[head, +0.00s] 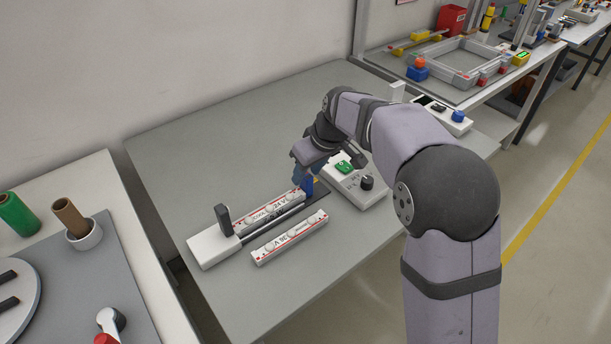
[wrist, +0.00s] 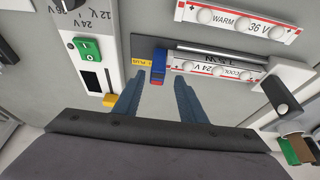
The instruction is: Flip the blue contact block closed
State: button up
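The blue contact block (wrist: 158,66) stands at one end of the light fixture, beside a yellow label (wrist: 141,62), with red on its near edge. In the head view the blue block (head: 309,188) shows just below my gripper (head: 301,178). In the wrist view my gripper (wrist: 157,84) is open, with its two blue-grey fingers apart. The block lies between the fingertip lines and a little beyond them; I see no contact. A strip marked COOL 24 V (wrist: 217,69) sits in the fixture next to the block. I cannot tell the block's exact tilt.
A loose strip marked WARM 36 V (head: 289,238) lies in front of the fixture. The fixture's white end (head: 212,247) carries an upright dark lever (head: 223,218). A control box (head: 372,196) with a green switch and knob stands to the right. The table's front left is clear.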

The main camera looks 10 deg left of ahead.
jog(key=v, duration=0.4)
jog(key=shift+r, duration=0.2)
dwell(0.3)
jog(key=s+d+f+m+g+h+p, duration=0.1)
jog(key=s+d+f+m+p, duration=0.1)
jog(key=s+d, duration=0.5)
jog(key=s+d+f+m+g+h+p, duration=0.1)
jog(key=s+d+m+p, duration=0.1)
jog(key=s+d+m, duration=0.2)
jog(key=s+d+f+m+g+h+p, duration=0.1)
jog(key=s+d+f+m+p, duration=0.1)
jog(key=s+d, duration=0.8)
jog(key=s+m+p, duration=0.1)
jog(key=s, duration=0.5)
jog(key=shift+f, duration=0.35)
